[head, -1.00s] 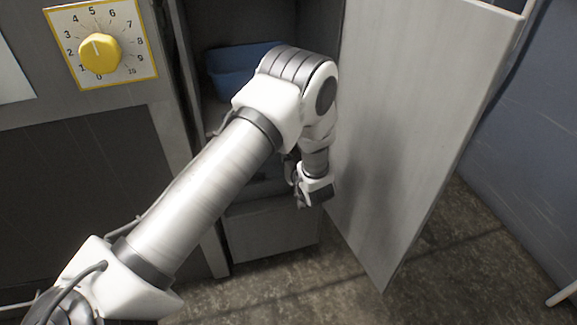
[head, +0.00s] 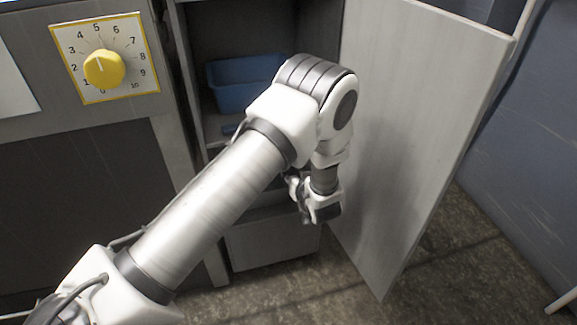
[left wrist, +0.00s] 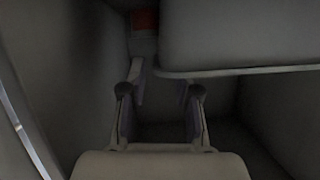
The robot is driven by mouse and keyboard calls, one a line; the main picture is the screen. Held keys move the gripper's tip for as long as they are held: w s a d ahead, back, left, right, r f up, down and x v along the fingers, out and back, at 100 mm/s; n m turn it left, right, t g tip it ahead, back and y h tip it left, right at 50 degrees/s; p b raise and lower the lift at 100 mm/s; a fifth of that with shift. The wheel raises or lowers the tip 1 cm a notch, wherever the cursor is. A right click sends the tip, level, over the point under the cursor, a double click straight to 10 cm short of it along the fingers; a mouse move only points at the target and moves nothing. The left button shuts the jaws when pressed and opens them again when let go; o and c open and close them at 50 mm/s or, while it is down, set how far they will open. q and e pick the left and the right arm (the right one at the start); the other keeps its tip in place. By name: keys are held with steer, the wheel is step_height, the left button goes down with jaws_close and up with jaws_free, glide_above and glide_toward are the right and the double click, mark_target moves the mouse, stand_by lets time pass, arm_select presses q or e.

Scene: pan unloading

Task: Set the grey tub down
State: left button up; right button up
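A grey tub (head: 275,240) with a plain front sits low in the open cabinet in the head view. My left gripper (head: 320,209) points downward near the tub's upper right corner, in front of the cabinet opening. In the left wrist view the two fingers of my left gripper (left wrist: 160,92) stand apart, with nothing visible between them. A grey surface with a pale edge (left wrist: 245,71) lies beyond them at upper right; I cannot tell whether it is the tub. My left arm hides part of the cabinet. My right gripper is not in view.
A blue tub (head: 235,95) stands on a shelf above. The grey cabinet door (head: 410,130) is swung open close to the right of my gripper. A yellow dial (head: 104,69) is on the panel at left. Bare floor (head: 440,275) lies in front at right.

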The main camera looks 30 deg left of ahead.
arm_select(q)
steer(key=p+v, duration=0.3)
steer(key=v, duration=0.5)
steer(key=s+f+m+g+h, duration=0.2)
steer(key=s+f+m+h, duration=0.3)
steer(key=s+f, duration=0.6)
steer(key=s+d+f+m+g+h, duration=0.2)
steer(key=s+g+h, duration=0.1)
steer(key=s, duration=0.7)
steer(key=s+d+f+m+g+h, duration=0.1)
steer(key=s+d+f+g+h, duration=0.1)
steer(key=s, duration=0.8)
steer(key=shift+d+f+m+g+h, duration=0.4)
steer(key=shift+d+g+h, duration=0.1)
steer(key=shift+d+g, duration=0.15)
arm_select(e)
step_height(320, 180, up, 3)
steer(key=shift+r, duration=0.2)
arm_select(q)
steer(key=shift+w, duration=0.1)
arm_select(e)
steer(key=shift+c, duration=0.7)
